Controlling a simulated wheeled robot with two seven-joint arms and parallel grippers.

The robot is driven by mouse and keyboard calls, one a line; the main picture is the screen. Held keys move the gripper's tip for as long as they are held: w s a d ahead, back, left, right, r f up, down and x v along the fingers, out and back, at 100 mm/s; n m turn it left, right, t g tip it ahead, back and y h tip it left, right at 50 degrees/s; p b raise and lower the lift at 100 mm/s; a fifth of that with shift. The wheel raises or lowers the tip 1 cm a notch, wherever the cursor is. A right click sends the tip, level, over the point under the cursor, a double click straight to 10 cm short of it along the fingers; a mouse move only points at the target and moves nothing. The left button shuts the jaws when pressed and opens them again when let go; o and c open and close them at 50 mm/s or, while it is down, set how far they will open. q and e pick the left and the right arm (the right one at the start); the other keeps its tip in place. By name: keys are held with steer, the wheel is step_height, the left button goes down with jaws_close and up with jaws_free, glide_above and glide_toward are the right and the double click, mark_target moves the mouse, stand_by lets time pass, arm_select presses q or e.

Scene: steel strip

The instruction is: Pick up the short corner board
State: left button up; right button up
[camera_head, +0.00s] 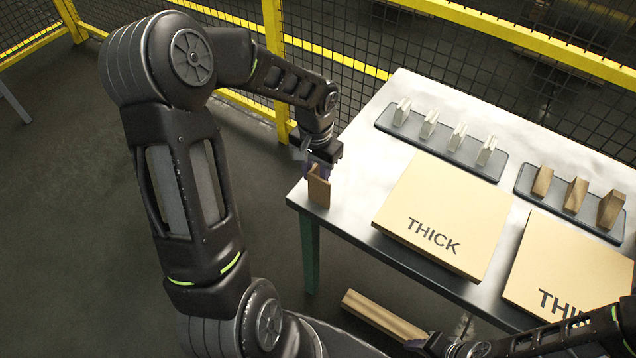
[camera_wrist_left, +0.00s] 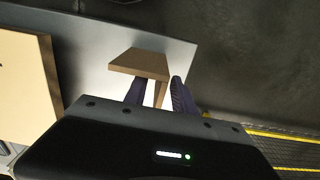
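The short corner board (camera_head: 318,189) is a small brown angled piece upright at the left corner of the steel table (camera_head: 350,165). My left gripper (camera_head: 316,168) is over its top from above. In the left wrist view the board (camera_wrist_left: 140,64) shows just beyond the fingertips, and one narrow leg of it lies between the two dark fingers (camera_wrist_left: 159,92). The fingers stand apart, with a pale gap beside that leg, so the gripper looks open around it. My right gripper (camera_head: 428,343) is at the bottom edge, partly cut off; its fingers are unclear.
A long tan bar (camera_head: 380,314) lies low in front of the table, its end by my right gripper. Two flat boxes marked THICK (camera_head: 445,212) and THIN (camera_head: 570,270) lie on the table. Behind them are racks with pale pieces (camera_head: 458,137) and brown pieces (camera_head: 575,195). Yellow-framed fencing (camera_head: 340,62) stands behind.

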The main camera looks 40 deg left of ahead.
arm_select(q)
jaws_close()
stand_by(0.3)
steer(key=shift+r, duration=0.15)
step_height(320, 180, up, 10)
steer(key=shift+f+b, duration=0.1)
steer(key=shift+b, duration=0.4)
stand_by(1.1)
